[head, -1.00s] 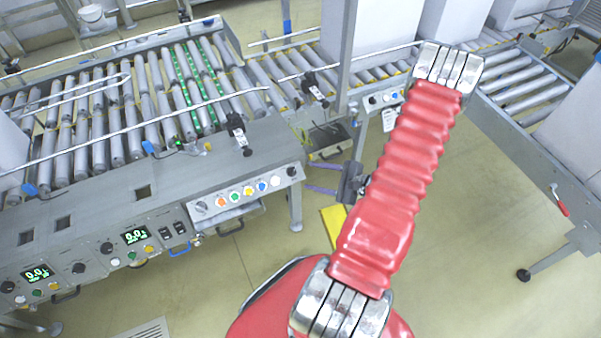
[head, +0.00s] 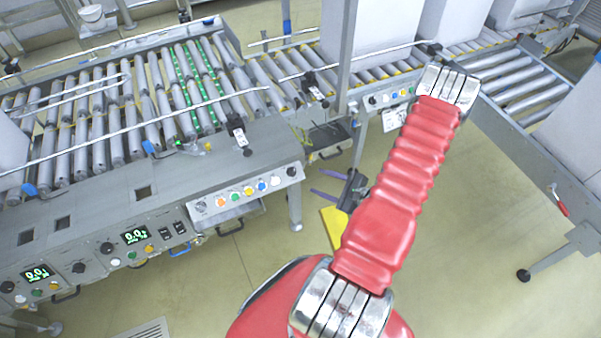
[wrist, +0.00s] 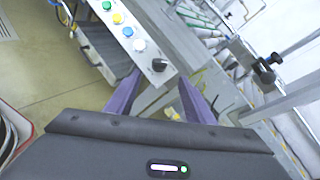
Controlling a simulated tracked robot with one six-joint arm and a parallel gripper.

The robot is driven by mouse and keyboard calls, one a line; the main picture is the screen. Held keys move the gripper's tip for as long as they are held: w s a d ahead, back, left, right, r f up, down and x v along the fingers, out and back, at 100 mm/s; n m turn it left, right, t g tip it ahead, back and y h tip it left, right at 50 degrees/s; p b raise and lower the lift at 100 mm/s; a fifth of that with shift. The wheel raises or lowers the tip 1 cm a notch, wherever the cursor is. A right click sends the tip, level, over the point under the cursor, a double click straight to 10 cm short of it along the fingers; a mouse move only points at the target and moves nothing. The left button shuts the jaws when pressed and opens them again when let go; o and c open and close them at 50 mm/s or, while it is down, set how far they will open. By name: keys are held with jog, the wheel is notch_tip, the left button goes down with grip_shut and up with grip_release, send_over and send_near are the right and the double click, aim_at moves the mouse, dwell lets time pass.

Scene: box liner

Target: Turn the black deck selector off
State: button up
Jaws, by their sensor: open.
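The black selector knob (head: 291,171) sits at the right end of the grey deck button panel in the head view. In the wrist view the knob (wrist: 159,66) shows beyond my fingertips, roughly between them. A row of coloured buttons (head: 249,190) runs left of it. My gripper (head: 315,181) is open and empty, with two purple fingers pointing left toward the panel's end. In the wrist view my gripper (wrist: 160,77) has its fingers spread apart. A gap seems to remain between fingertips and knob. The knob's pointer direction is too small to read.
Another grey selector (head: 201,207) is at the panel's left end. Black knobs and green displays (head: 135,235) fill the panels further left. A leg (head: 295,208) stands below the deck corner. A second button panel (head: 390,98) lies behind.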

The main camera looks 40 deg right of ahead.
aim_at(294, 172)
jog(key=x, duration=1.1)
jog(key=shift+w+a, duration=0.1)
jog(key=shift+w, duration=0.3)
jog(key=shift+c, duration=0.5)
jog(key=c, duration=0.9)
jog(key=shift+d, duration=0.35)
jog(key=shift+a, duration=0.15)
jog(key=shift+c, duration=0.2)
